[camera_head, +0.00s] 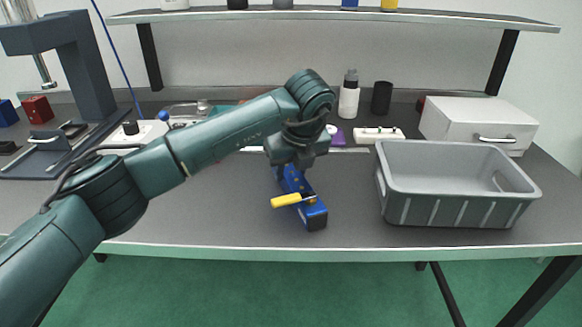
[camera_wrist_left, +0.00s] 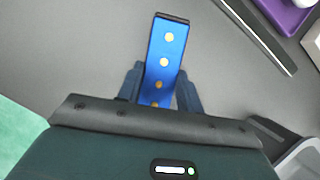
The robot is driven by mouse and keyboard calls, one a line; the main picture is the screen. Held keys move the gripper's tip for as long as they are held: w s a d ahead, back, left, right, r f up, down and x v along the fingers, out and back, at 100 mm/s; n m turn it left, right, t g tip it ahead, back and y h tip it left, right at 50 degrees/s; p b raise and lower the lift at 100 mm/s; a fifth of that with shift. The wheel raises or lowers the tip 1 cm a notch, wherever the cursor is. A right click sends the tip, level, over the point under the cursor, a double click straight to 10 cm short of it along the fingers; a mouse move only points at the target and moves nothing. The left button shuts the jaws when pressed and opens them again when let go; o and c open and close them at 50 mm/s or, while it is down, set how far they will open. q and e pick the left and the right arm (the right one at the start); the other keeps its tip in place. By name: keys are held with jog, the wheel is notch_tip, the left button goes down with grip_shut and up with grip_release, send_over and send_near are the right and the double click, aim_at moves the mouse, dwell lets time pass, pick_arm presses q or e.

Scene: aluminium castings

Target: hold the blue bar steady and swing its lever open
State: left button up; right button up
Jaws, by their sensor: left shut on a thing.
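The blue bar (camera_head: 313,213) lies on the grey bench top, its near end towards the front edge. Its yellow lever (camera_head: 286,200) sticks out to the left near that end. My left gripper (camera_head: 286,170) reaches down over the far part of the bar and is shut on it. In the left wrist view the blue bar (camera_wrist_left: 167,52), with several gold dots, runs between the two fingers of my left gripper (camera_wrist_left: 160,95). The lever does not show in that view. My right gripper is not in view.
A grey crate (camera_head: 440,213) stands to the right of the bar. Behind are a white box (camera_head: 470,124), a white bottle (camera_head: 349,97) and a black cup (camera_head: 381,98). A dark press (camera_head: 75,70) stands at the left. The bench is clear between bar and crate.

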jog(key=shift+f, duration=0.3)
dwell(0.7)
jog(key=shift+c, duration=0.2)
